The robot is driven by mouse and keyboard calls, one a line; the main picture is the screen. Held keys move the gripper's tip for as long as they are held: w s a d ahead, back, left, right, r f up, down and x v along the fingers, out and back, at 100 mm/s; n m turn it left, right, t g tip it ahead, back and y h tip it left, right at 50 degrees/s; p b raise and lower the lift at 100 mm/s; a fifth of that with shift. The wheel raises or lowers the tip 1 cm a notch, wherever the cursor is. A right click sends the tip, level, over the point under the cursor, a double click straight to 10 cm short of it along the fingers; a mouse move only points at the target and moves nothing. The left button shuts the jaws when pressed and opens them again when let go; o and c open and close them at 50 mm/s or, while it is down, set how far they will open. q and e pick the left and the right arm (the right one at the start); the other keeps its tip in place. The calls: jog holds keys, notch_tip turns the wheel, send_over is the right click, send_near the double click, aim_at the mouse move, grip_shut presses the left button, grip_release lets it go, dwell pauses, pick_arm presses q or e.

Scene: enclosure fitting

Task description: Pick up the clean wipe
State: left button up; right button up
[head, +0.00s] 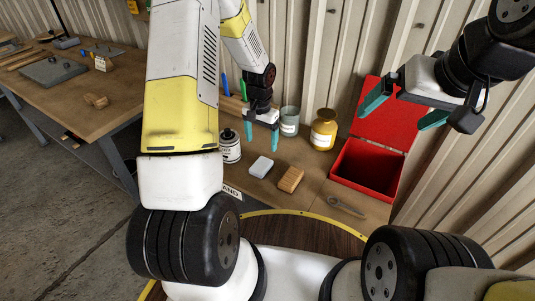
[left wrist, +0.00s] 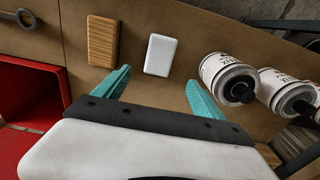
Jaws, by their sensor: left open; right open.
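A small white rounded pad (head: 261,168), which looks like the clean wipe, lies flat on the wooden bench. It also shows in the left wrist view (left wrist: 161,55), just beyond and between the fingertips. My left gripper (head: 262,141) is open and empty behind the pad in the head view, apart from it. Its teal fingers also show in the left wrist view (left wrist: 158,80). My right gripper (head: 404,109) is open and empty, raised in front of the red box at the right.
A wooden block (head: 290,179) lies close to the right of the pad. A labelled bottle (head: 230,150) stands left, a glass jar (head: 289,121) and a yellow jar (head: 323,130) behind. An open red box (head: 365,188) and a wrench-like tool (head: 346,206) are at right.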

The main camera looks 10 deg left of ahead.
aim_at(261, 164)
pick_arm(q)
jog(key=f, duration=1)
jog(key=shift+s+f, duration=0.3)
jog(key=shift+f, duration=0.05)
jog(key=c, duration=1.4)
jog(key=shift+r, duration=0.1)
jog(key=shift+r, duration=0.55)
notch_tip(261, 164, up, 2)
jog(key=shift+r, duration=0.1)
jog(key=s+d, duration=0.2)
jog(key=s, duration=0.5)
jog(key=s+d+r, duration=0.1)
jog(key=s, duration=0.7)
jog(key=shift+s+d+r, duration=0.3)
jog(key=shift+d, duration=0.1)
